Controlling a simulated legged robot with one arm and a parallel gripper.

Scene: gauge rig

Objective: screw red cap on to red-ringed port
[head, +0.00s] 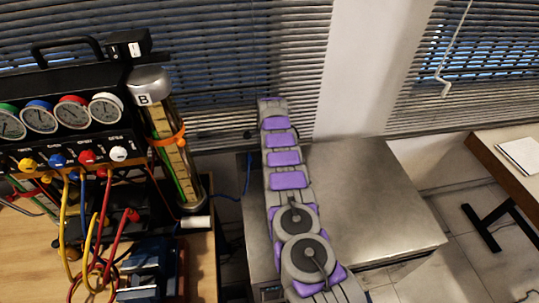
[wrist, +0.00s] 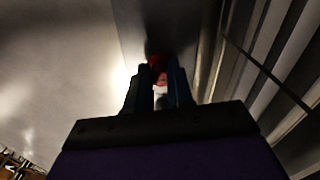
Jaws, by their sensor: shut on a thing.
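My gripper (wrist: 160,84) is shut on a small red thing, likely the red cap (wrist: 157,62), which shows dark and partly hidden between the fingertips in the wrist view. In the head view my arm reaches away towards the blinds, and the gripper and cap cannot be made out at its far end. The gauge rig (head: 65,140) stands at the left of the head view, well to the left of my arm. It bears a red-rimmed gauge (head: 72,112) and a red fitting (head: 87,157) below it. I cannot tell which part is the red-ringed port.
A glass cylinder marked B (head: 172,150) stands right of the gauges. Yellow, red and blue hoses (head: 100,225) hang in front of the rig. A grey metal cabinet (head: 370,200) lies beneath my arm. Window blinds (head: 230,70) are close behind.

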